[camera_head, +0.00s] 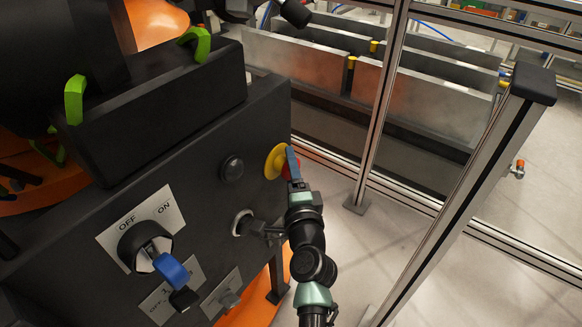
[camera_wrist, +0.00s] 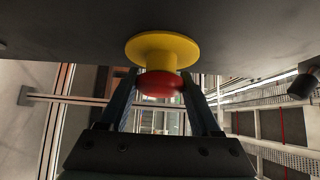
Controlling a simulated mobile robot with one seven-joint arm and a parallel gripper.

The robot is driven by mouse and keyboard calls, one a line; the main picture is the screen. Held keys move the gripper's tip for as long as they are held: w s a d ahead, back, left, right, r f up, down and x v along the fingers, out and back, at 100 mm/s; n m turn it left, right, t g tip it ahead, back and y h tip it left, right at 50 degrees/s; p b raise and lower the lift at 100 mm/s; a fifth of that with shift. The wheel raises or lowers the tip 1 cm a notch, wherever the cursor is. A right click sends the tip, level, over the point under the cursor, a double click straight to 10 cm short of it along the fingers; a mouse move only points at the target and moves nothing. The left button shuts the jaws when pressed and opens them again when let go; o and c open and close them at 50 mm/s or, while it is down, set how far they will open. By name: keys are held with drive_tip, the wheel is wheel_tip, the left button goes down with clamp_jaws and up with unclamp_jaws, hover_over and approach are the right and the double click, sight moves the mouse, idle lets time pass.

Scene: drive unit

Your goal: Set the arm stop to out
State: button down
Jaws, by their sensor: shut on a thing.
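The arm stop is a red mushroom button (camera_head: 297,168) on a yellow round base (camera_head: 274,160), at the right end of the dark drive unit's face. In the wrist view the red button (camera_wrist: 160,88) sits below the yellow base (camera_wrist: 160,45). My gripper (camera_head: 291,158) is at the button, with its blue-grey fingers on either side of it. It is shut on the red button, which also shows between the fingertips (camera_wrist: 160,76) in the wrist view. The fingers hide part of the button in the head view. How far out the button stands is hard to tell.
A rotary switch with a blue handle (camera_head: 170,268) is on an OFF/ON plate (camera_head: 135,228) at lower left. A black round knob (camera_head: 231,168) and a connector (camera_head: 243,222) are left of my arm. A metal fence post (camera_head: 470,195) stands close on the right.

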drive_tip(key=shift+d, duration=0.1)
drive_tip(key=shift+s+d+f+b, duration=0.1)
drive_tip(key=shift+s+d+b, duration=0.25)
drive_tip(key=shift+d, duration=0.25)
drive_tip(key=shift+s, duration=0.1)
drive_tip(key=shift+c, duration=0.5)
unclamp_jaws()
drive_tip(key=shift+s, duration=0.1)
drive_tip(key=s+d, duration=0.2)
drive_tip(key=s, duration=1)
drive_tip(key=shift+s, duration=0.35)
